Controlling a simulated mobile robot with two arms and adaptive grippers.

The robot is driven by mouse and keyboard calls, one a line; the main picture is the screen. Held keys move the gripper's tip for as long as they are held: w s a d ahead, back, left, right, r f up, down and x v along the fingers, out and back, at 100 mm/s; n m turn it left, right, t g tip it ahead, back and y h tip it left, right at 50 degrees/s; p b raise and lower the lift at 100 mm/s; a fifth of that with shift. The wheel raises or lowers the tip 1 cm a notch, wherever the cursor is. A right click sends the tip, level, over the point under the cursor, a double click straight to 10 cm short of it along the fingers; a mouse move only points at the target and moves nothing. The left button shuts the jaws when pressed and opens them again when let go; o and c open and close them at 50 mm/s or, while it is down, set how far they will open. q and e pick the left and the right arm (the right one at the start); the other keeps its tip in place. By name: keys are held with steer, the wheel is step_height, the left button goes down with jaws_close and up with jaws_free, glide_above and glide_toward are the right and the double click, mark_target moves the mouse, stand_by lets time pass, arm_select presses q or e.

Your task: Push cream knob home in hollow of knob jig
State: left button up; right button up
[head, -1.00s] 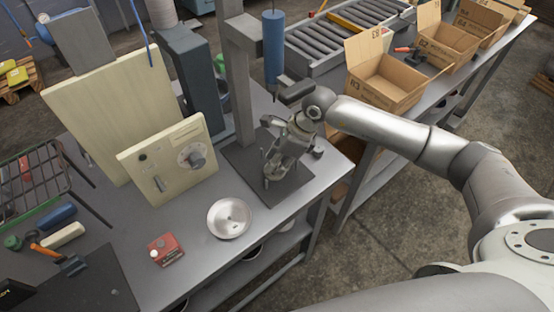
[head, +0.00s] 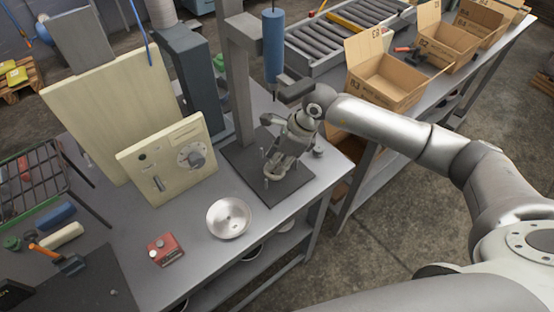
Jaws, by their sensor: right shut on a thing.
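A small red block (head: 172,256), which looks like the knob jig, lies near the table's front edge. Small pale round pieces show on its top; one may be the cream knob, but they are too small to tell knob or hollow apart. My right gripper (head: 272,166) is well to the right of the block, low over a dark square plate (head: 292,187) under the press-like stand. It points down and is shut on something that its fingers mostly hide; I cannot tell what. My left gripper is not in view.
A round metal dish (head: 229,217) stands between the red block and the dark plate. A cream panel with a dial (head: 165,185) leans behind. A grey column (head: 238,80) and a blue cylinder (head: 273,45) rise near my right gripper. A wire rack (head: 30,180) is at left.

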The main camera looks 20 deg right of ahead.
steer(key=shift+r, duration=0.1)
stand_by(0.8)
steer(key=shift+f+b, duration=0.55)
steer(key=shift+b, duration=0.25)
stand_by(0.5)
steer(key=o, duration=1)
steer(key=shift+d+r, duration=0.15)
steer(key=shift+r, duration=0.35)
steer(key=v, duration=1.1)
